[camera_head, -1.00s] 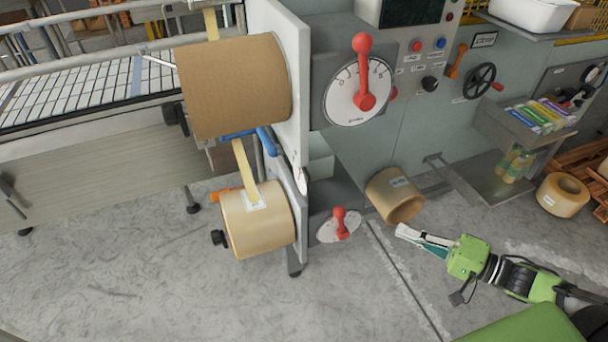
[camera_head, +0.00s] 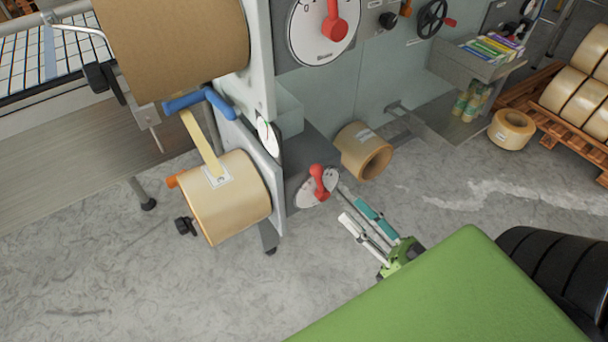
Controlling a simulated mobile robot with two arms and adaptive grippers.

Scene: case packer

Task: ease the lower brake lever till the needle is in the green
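The lower brake lever (camera_head: 318,183) is a red handle with a round knob on a small white dial plate (camera_head: 303,196), low on the machine's side. It leans close to upright in the picture. My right gripper (camera_head: 349,208) is just below and right of the lever, with its fingers pointing toward it. The fingers are apart, nothing shows between them, and they appear clear of the lever. A small white round gauge (camera_head: 268,138) is seen almost edge-on above the lower roll; its needle and green zone cannot be read. My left gripper is out of view.
A tape roll (camera_head: 228,198) hangs left of the lever, below a large brown roll (camera_head: 175,45). The upper red lever (camera_head: 334,22) is on a larger dial. A loose roll (camera_head: 364,150) lies on the floor just behind my gripper. Open floor lies to the right.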

